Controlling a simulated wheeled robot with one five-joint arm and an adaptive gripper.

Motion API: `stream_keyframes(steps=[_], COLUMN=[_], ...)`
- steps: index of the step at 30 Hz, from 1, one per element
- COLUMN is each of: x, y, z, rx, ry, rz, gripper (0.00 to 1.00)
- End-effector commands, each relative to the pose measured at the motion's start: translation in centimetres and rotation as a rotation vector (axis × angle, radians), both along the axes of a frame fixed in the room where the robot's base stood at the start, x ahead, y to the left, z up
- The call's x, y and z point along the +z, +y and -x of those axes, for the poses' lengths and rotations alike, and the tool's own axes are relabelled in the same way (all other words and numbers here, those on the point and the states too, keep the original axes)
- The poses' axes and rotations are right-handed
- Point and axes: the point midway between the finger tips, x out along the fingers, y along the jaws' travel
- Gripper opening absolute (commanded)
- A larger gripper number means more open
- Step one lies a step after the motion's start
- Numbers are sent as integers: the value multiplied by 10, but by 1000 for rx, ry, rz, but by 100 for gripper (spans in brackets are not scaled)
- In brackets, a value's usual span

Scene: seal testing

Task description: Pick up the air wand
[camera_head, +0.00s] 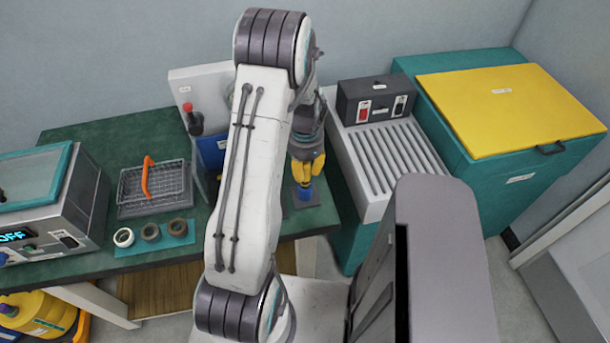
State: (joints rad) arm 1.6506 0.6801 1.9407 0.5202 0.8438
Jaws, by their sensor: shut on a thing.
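My gripper (307,181) has yellow fingers and points down over the right part of the green bench. It is shut on a small blue piece (305,192), which I take to be the air wand. Only its lower part shows below the fingers; the rest is hidden by the gripper. Beneath it is a flat blue-grey pad (314,201) on the bench. I cannot tell whether the wand touches the pad.
A wire basket with an orange handle (147,178), rings on a teal mat (181,240) and a teal-lidded machine (75,205) stand left. Right are a slatted conveyor (384,150) and a yellow-lidded teal chest (508,110).

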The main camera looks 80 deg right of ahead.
Motion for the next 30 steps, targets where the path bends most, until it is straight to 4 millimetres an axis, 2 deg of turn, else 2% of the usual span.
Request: stream_keyframes(steps=[9,14,24,30], x=[-1,8,62,87], y=[0,-1,-1,-1], z=[0,0,0,0], rx=[0,0,0,0], ry=[0,0,1,0], rz=[0,1,6,4], gripper=[0,0,0,0])
